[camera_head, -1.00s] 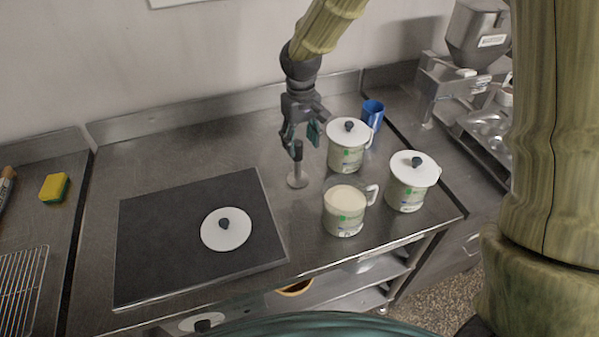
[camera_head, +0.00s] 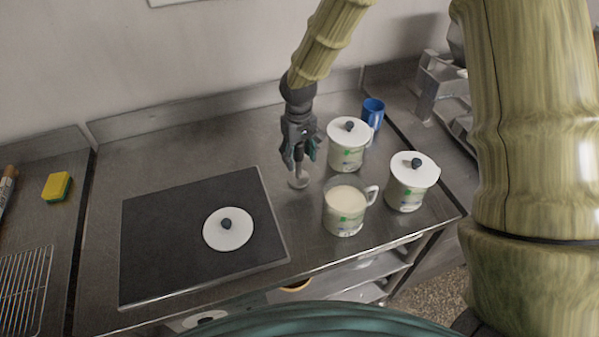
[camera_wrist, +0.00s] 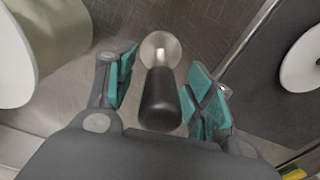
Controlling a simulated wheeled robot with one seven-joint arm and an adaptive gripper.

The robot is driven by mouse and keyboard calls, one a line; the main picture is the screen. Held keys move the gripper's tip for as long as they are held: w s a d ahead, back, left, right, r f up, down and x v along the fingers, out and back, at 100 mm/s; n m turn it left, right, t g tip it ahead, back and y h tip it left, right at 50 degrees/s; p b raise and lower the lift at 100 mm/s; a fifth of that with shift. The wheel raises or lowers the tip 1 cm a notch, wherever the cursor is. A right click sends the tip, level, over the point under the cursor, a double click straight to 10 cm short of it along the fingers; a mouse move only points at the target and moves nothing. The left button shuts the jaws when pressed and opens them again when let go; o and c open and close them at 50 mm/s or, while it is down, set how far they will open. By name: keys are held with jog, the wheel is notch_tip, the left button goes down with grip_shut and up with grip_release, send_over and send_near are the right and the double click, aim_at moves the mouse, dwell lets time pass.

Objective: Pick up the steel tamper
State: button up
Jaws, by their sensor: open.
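The steel tamper (camera_head: 299,181) stands upright on the steel counter, with a round metal base and a dark handle. In the wrist view its dark handle (camera_wrist: 160,98) points up between the teal finger pads and its shiny base (camera_wrist: 160,49) rests on the counter beyond. My gripper (camera_head: 300,162) is over the tamper, pointing down, with its fingers on either side of the handle. The gripper is open; in the wrist view a gap shows between the handle and the left finger, and the right finger is closer. In the head view the fingers hide most of the handle.
An open jug of white liquid (camera_head: 345,210), a lidded jug (camera_head: 348,145) and another lidded jug (camera_head: 411,182) stand close on the right. A blue cup (camera_head: 372,113) is behind them. A dark board (camera_head: 160,240) with a white lid (camera_head: 228,230) lies left. The counter behind the board is clear.

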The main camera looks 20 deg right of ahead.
jog(key=shift+w+f, duration=0.15)
jog(key=c, duration=1)
jog(key=shift+c, duration=0.6)
